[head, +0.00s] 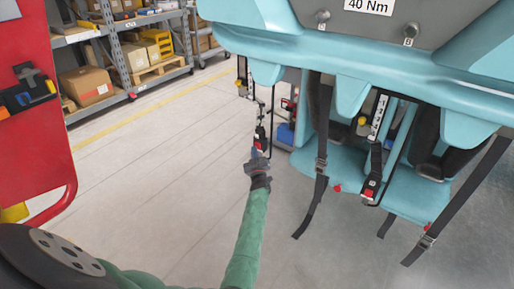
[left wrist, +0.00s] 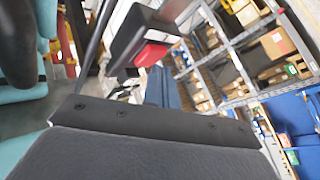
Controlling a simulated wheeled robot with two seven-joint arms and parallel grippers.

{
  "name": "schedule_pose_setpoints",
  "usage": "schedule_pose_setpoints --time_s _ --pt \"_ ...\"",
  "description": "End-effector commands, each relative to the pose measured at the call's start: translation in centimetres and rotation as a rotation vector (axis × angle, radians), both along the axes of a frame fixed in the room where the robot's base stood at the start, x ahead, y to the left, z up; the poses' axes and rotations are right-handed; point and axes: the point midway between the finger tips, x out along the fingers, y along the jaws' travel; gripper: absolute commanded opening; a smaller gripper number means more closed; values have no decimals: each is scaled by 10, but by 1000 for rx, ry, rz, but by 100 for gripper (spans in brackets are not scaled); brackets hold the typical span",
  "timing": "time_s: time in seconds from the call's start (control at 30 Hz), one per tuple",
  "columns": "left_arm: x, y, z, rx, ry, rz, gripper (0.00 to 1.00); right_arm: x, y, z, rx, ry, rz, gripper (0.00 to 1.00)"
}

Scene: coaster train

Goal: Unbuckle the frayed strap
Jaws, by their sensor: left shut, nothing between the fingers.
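The teal coaster car (head: 330,165) hangs over the right half of the head view. Several black straps (head: 318,150) hang from it. I cannot tell which one is frayed. A black buckle with a red button (head: 260,138) hangs at the car's left side. The same kind of buckle shows close up in the left wrist view (left wrist: 150,54), just past my fingers. My left gripper (head: 256,155) is shut and empty, right below that buckle. I cannot tell if they touch. Another buckle with a red button (head: 369,190) hangs farther right. My right gripper is out of view.
A red cart (head: 35,130) with tools stands at the left edge. Shelves with cardboard boxes (head: 86,84) stand at the back left, and also in the left wrist view (left wrist: 285,45). The floor (head: 150,160) between the cart and the car is clear.

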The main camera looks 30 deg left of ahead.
Motion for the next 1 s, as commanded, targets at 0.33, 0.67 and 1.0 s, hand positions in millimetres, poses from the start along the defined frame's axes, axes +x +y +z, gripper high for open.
schedule_pose_setpoints --time_s 0.33,0.67,1.0 --pt "2 0 -1 0 0 0 0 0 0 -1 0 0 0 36" --pt "5 0 -1 0 0 0 0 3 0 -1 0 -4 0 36" --pt "8 -1 0 0 0 0 0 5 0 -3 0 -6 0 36"
